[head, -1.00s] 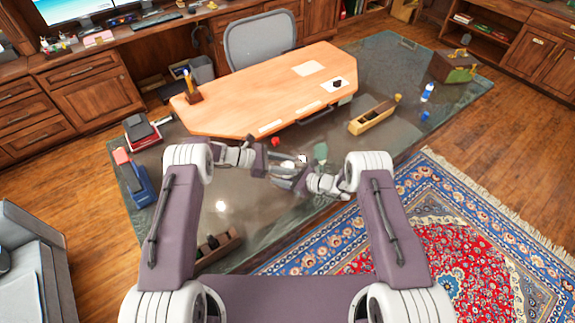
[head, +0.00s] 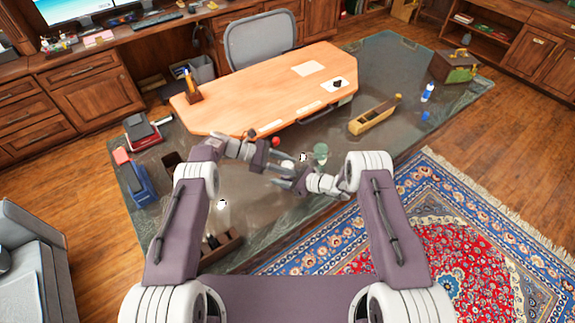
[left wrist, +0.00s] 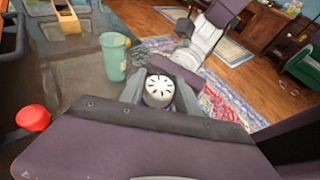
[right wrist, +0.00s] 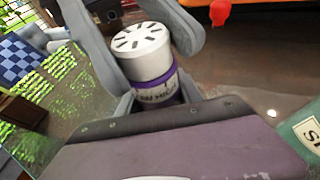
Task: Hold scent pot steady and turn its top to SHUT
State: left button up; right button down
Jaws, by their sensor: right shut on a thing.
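The scent pot is a small white cylinder with a slotted top and a purple band; it shows in the right wrist view (right wrist: 145,58) and the left wrist view (left wrist: 158,90). In the head view it is a small white shape between my grippers (head: 287,165). My right gripper (right wrist: 155,95) is shut on the pot's lower body and holds it upright. My left gripper (left wrist: 160,88) is open, its fingers on both sides of the slotted top. I cannot tell whether they touch it. Lettering on the body is partly covered; no SHUT mark is readable.
A green cup (left wrist: 115,55) stands close to the pot. A red knob-like thing (left wrist: 32,117) is nearby. On the glossy dark desk top (head: 255,215) are a wooden plane (head: 374,118), a blue stapler-like thing (head: 145,180) and a wooden tray (head: 222,246).

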pick_arm(q)
jog(key=o, duration=0.4)
jog(key=v, duration=0.7)
jog(key=shift+a+r, duration=0.1)
jog(key=shift+a, duration=0.15)
